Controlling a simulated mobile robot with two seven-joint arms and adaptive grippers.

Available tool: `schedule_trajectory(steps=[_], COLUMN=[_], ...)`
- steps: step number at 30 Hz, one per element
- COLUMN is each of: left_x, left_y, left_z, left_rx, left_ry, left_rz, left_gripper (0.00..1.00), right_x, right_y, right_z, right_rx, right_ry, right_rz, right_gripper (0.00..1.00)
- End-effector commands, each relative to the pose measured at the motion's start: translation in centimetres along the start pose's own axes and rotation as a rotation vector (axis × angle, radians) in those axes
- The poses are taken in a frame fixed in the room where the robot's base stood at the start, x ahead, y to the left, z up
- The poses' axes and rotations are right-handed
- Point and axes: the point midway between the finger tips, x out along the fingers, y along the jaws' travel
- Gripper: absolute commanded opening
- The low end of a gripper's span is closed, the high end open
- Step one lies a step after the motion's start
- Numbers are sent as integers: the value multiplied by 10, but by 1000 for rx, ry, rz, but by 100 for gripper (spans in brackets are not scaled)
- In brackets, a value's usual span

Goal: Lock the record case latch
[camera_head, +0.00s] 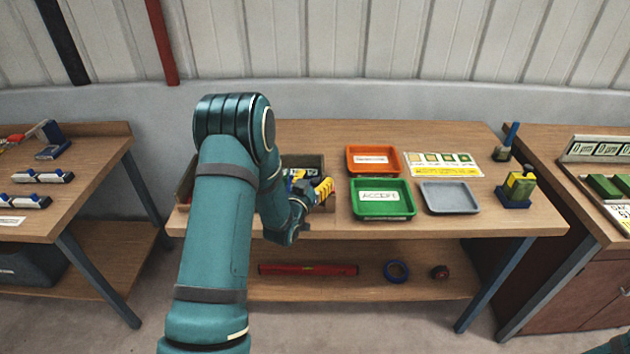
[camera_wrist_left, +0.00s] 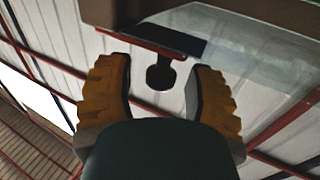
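A dark open-topped box (camera_head: 303,160), which may be the record case, sits at the left of the middle bench, largely hidden behind my left arm. My left gripper (camera_head: 318,188), with yellow fingers, is at the box's right front part. In the left wrist view my left gripper (camera_wrist_left: 162,90) is open, with a finger on each side of a dark latch piece with a rounded knob (camera_wrist_left: 160,76). The knob hangs below a brown edge with a clear panel beside it. Gaps show between knob and fingers, and I cannot tell its depth. My right gripper is out of view.
Right of the box are an orange tray (camera_head: 372,171), a green tray (camera_head: 381,211) marked ACCEPT and a grey tray (camera_head: 450,207). A colour card (camera_head: 442,171) lies behind. A red bar (camera_head: 308,269) lies on the lower shelf.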

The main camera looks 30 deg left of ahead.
Motion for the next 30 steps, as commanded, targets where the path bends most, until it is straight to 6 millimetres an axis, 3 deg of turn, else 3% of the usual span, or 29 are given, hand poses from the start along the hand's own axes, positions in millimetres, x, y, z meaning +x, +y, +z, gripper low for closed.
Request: schedule_trajectory(steps=[7,11,24,30], left_x=[-2,-14,-98,-117], left_y=[0,-1,-1,0], left_z=[0,0,0,0], left_rx=[0,0,0,0], left_ry=[0,-1,-2,0], left_rz=[0,-2,-2,0], left_gripper=[53,53,53,53], right_x=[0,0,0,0], right_y=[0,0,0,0], right_z=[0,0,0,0], right_rx=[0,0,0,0], right_ry=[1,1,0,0], right_rz=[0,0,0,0], right_gripper=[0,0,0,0])
